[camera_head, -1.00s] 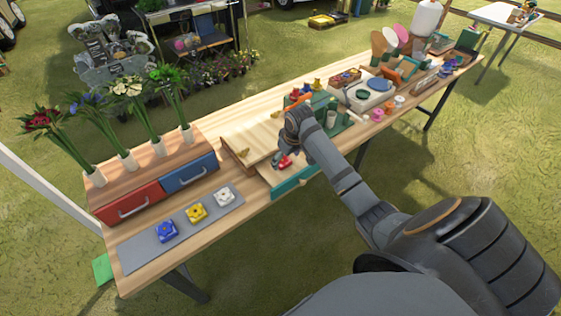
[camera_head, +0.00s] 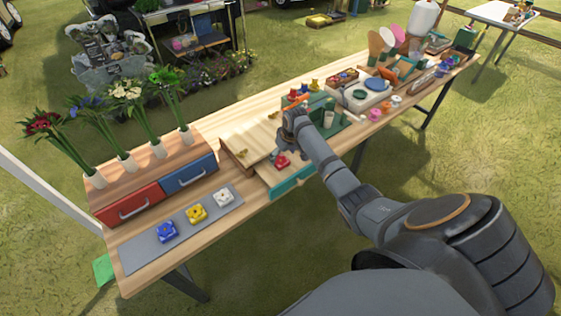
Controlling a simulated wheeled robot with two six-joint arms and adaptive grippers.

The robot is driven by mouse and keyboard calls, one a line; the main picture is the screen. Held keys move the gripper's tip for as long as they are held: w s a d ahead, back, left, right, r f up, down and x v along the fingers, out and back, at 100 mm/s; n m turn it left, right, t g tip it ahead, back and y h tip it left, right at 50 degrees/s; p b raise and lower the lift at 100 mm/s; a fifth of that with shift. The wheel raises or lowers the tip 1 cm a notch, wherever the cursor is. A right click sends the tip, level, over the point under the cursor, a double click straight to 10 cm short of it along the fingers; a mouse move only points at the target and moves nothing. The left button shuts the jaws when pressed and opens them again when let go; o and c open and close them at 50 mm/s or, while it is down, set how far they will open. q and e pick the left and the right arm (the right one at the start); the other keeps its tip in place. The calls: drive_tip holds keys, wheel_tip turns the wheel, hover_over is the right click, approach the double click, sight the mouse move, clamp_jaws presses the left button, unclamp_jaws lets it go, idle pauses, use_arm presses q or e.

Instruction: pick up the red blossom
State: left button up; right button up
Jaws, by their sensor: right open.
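The red blossom (camera_head: 283,161) lies in the open teal-fronted drawer (camera_head: 292,184) near the middle of the table. My right gripper (camera_head: 282,149) is just behind and above the blossom, pointing down, and looks empty. The gap between its fingers and the blossom is too small to judge. My left gripper is not in view.
A grey mat (camera_head: 137,254) at the left holds blue (camera_head: 166,232), yellow (camera_head: 197,213) and white (camera_head: 224,197) blossoms. Red (camera_head: 128,203) and blue (camera_head: 190,174) drawers are shut below several flower vases. Crowded goods, including a green cutting mat (camera_head: 335,125), stand right of my gripper.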

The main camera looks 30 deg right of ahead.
sight(280, 160)
drive_tip(key=x, duration=0.3)
drive_tip(key=shift+w+f, duration=0.1)
drive_tip(key=shift+f, duration=0.05)
drive_tip(key=c, duration=1.2)
drive_tip(key=shift+r+b, duration=0.3)
drive_tip(key=shift+r, duration=0.3)
drive_tip(key=s+a+r+b, duration=0.2)
drive_tip(key=s+a+r, duration=0.5)
drive_tip(key=s+r, duration=0.5)
drive_tip(key=shift+a, duration=0.25)
